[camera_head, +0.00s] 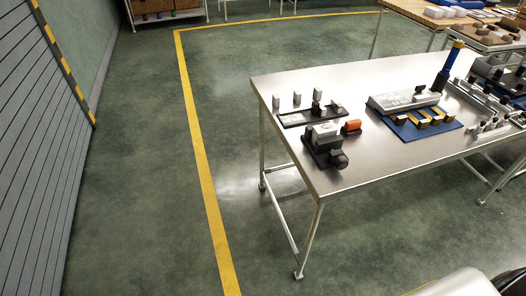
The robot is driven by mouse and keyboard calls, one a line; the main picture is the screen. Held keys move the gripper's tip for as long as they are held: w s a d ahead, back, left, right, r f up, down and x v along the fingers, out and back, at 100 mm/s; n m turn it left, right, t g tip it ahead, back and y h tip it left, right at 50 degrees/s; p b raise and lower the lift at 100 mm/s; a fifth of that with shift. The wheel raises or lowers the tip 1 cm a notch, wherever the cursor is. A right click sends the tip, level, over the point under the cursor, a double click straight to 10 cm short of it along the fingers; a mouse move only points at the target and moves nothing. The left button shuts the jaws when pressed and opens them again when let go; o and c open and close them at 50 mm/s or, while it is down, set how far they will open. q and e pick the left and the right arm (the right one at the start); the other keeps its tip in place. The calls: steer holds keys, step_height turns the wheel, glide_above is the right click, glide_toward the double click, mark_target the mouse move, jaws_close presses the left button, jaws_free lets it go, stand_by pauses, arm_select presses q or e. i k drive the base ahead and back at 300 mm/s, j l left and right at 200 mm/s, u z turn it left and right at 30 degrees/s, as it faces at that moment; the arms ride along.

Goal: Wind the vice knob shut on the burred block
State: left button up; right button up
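A small dark vice (320,151) stands near the left end of the steel table (370,172). A round dark knob (339,159) sticks out at its front end. A light grey block (325,130) sits at the top of the vice, toward the back. It looks like the burred block, but burrs are too small to see. I cannot tell whether the jaws touch it. Neither of my grippers is in view.
An orange-ended item (352,126) lies right of the vice. Behind it is a dark tray (296,118) with small upright pieces nearby. A blue mat (425,130) holds several brass-coloured pieces. Metal fixtures crowd the table's right side. Green floor is open on the left.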

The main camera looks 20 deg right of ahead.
mark_target(341, 163)
steer(key=l+u, duration=0.35)
steer(key=u, duration=0.15)
steer(key=k+l+u, duration=0.1)
steer(key=l+u, duration=0.2)
steer(key=u, duration=0.2)
steer(key=k+l+u, duration=0.1)
steer(key=l+u, duration=0.2)
steer(key=u, duration=0.2)
steer(key=k+l+u, duration=0.2)
steer(key=u, duration=0.25)
